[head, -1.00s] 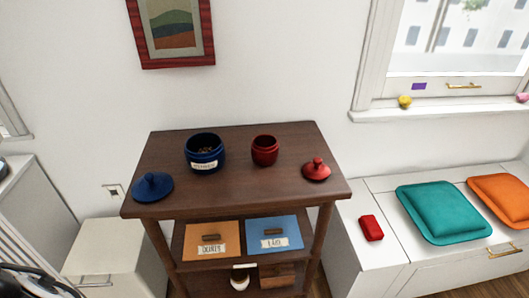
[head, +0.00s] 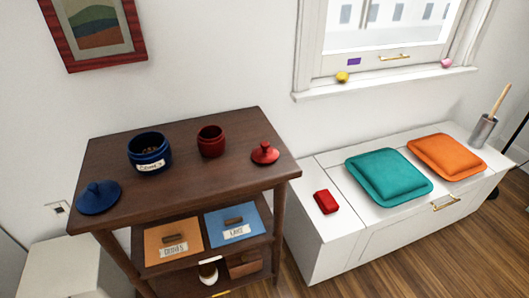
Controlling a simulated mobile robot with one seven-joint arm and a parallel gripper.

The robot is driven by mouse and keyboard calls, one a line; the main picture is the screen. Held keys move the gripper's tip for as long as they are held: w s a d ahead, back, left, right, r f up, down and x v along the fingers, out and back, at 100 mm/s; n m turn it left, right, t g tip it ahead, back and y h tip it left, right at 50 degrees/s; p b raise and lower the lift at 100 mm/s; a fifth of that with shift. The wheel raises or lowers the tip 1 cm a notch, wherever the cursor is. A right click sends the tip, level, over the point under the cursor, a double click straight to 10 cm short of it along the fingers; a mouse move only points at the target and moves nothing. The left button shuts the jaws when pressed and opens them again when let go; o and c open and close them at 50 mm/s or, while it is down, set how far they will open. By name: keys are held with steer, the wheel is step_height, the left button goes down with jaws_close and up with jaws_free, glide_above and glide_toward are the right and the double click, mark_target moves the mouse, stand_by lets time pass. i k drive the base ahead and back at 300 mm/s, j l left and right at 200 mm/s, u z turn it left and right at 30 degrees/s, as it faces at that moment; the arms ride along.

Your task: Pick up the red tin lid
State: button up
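The red tin lid (head: 265,153) lies on the brown wooden shelf top (head: 190,186), near its right edge, with its round knob pointing up. The open red tin (head: 211,141) stands to its left, apart from it. My gripper does not show in the head view.
A blue tin (head: 150,152) and a blue lid (head: 98,197) are on the same top, further left. Drawers and small things fill the shelves below. A white bench (head: 310,234) at right holds a red box (head: 326,201), a teal cushion (head: 388,176) and an orange cushion (head: 447,156).

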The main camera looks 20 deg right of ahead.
mark_target(264, 153)
steer(key=l+u, duration=0.3)
steer(key=l, duration=0.9)
steer(key=l+u, duration=0.25)
steer(key=l, duration=0.95)
steer(key=l+u, duration=0.1)
steer(key=l, duration=0.3)
steer(key=i+l+u, duration=0.1)
steer(key=l, duration=0.25)
steer(key=i, duration=0.3)
